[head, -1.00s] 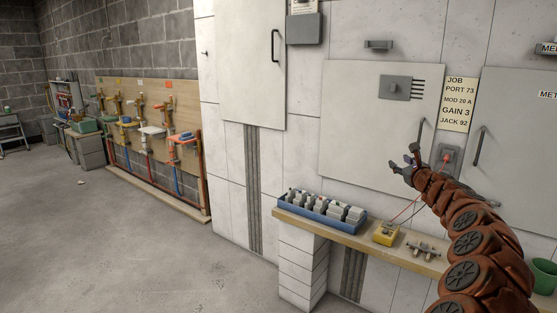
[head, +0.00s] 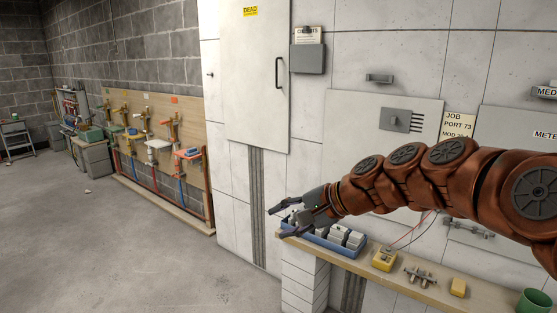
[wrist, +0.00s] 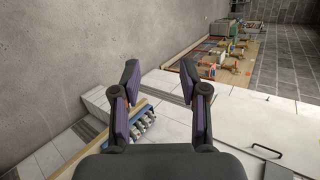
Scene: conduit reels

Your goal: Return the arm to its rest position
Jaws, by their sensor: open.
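My gripper (head: 277,221) is at the end of my copper-coloured arm, which reaches in from the right of the head view. The gripper points left, its fingers spread and nothing between them. In the head view it appears over the left end of the blue tray (head: 318,243) and hides part of it. In the wrist view my gripper (wrist: 158,72) shows two dark fingers with purple pads, apart and empty. The tray of grey blocks (wrist: 143,118) shows there behind the left finger.
A narrow wooden shelf (head: 403,285) carries a yellow meter (head: 384,259), a metal fitting (head: 419,277), a yellow block (head: 458,287) and a green cup (head: 535,302). White panels and a tall cabinet door (head: 255,80) stand behind. A pipe board (head: 190,110) is at the left. Open floor lies at left.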

